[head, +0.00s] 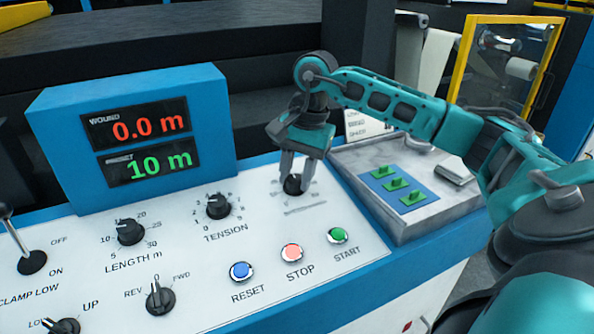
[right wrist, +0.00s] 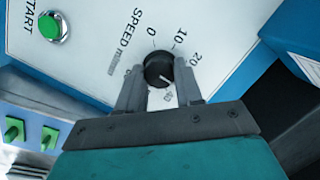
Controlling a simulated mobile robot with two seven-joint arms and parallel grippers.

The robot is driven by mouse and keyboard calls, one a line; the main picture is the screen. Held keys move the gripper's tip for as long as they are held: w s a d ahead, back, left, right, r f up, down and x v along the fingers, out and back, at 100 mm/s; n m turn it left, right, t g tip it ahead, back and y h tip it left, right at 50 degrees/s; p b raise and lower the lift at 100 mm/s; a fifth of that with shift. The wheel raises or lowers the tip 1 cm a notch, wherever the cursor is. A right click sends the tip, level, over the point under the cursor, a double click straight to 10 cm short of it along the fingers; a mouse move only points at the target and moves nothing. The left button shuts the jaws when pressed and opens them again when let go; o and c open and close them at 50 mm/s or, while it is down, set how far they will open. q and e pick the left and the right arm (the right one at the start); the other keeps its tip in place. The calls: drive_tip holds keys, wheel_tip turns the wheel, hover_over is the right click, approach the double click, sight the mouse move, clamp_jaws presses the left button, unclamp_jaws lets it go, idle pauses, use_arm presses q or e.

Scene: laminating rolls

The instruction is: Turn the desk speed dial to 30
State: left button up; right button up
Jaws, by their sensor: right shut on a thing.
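The speed dial (head: 294,184) is a black round knob at the right end of the white sloping control panel (head: 205,280). My right gripper (head: 295,187) reaches down over it, shut on it with one finger on each side. In the right wrist view the dial (right wrist: 157,67) sits between the fingers (right wrist: 160,78). Its white pointer mark slants to the lower right, past 20 and near a blurred number that looks like 40. One finger covers the part of the scale where 30 would lie. My left gripper is out of view.
Left of it are the tension dial (head: 218,206) and length dial (head: 131,231). In front are reset (head: 241,271), stop (head: 292,252) and start (head: 337,236) buttons. The display (head: 150,145) reads 0.0 m and 10 m.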

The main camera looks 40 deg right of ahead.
drive_tip(key=shift+n, duration=0.4)
drive_tip(key=o, duration=1)
drive_tip(key=shift+o, duration=0.2)
wheel_tip(320, 180, up, 13)
drive_tip(key=d+p, duration=0.1)
drive_tip(key=shift+s+d+f, duration=0.15)
drive_tip(key=shift+s+d, duration=0.2)
drive_tip(key=shift+s, duration=0.05)
